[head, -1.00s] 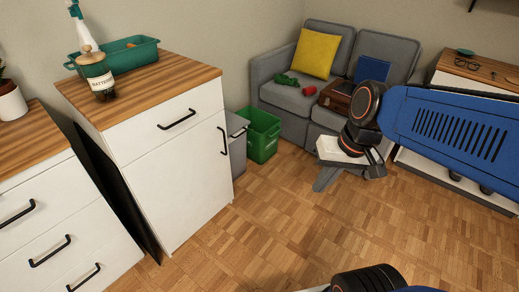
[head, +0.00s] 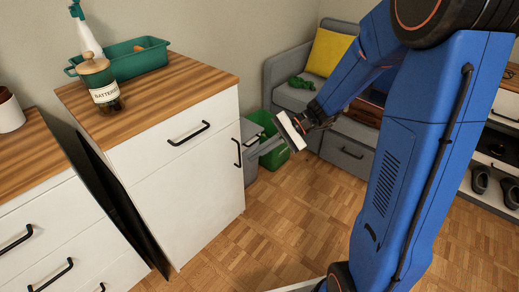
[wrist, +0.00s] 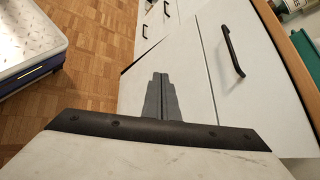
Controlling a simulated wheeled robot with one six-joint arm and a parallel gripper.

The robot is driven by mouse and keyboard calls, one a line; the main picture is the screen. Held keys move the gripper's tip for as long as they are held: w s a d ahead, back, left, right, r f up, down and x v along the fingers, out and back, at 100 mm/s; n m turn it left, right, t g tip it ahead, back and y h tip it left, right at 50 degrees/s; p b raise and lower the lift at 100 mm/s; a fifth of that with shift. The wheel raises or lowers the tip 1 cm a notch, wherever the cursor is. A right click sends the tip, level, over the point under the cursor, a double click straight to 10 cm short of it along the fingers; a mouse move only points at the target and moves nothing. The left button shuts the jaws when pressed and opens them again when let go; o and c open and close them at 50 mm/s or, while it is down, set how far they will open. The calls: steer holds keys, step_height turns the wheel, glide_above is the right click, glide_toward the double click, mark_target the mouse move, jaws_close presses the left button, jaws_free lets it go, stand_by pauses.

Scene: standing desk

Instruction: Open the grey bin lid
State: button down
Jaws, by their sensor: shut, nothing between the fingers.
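The grey bin (head: 249,130) stands on the floor between the white cabinet and a green bin, in the head view. Its top shows beside the cabinet's right edge, but my gripper covers part of it, so I cannot make out the lid's position clearly. My gripper (head: 255,158) is in front of the bin in the head view, its fingers pointing down and left. I cannot tell whether it touches the bin. In the wrist view the fingers (wrist: 159,90) are together and empty, with white cabinet fronts beyond. I cannot make out the grey bin there.
The white cabinet (head: 180,185) with a wooden top and black handles stands left of the bin. The open green bin (head: 270,150) is just right of it. A grey sofa (head: 290,75) is behind. The parquet floor (head: 270,220) in front is clear.

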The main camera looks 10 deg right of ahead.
steer(key=w+d+f+m+t+y, duration=0.2)
steer(key=w+f+m+t, duration=0.25)
steer(key=w+f, duration=0.4)
steer(key=w+d+f+m+t+y, duration=0.25)
steer(key=w+f+m, duration=0.35)
steer(key=w, duration=0.5)
steer(key=w+d+f+m+t+h, duration=0.3)
steer(key=w+d+f+m+t, duration=0.15)
steer(key=f, duration=0.55)
steer(key=w+d+f+m+t+h, duration=0.3)
steer(key=d+f+m+t, duration=0.25)
steer(key=f, duration=0.45)
steer(key=w+a+r+g, duration=0.1)
steer(key=w+a+r, duration=0.3)
steer(key=w, duration=0.4)
steer(key=shift+w+a+r, duration=0.15)
steer(key=shift+a+r, duration=0.05)
steer(key=shift+a, duration=0.45)
steer(key=shift+n, duration=0.25)
steer(key=shift+r, duration=0.1)
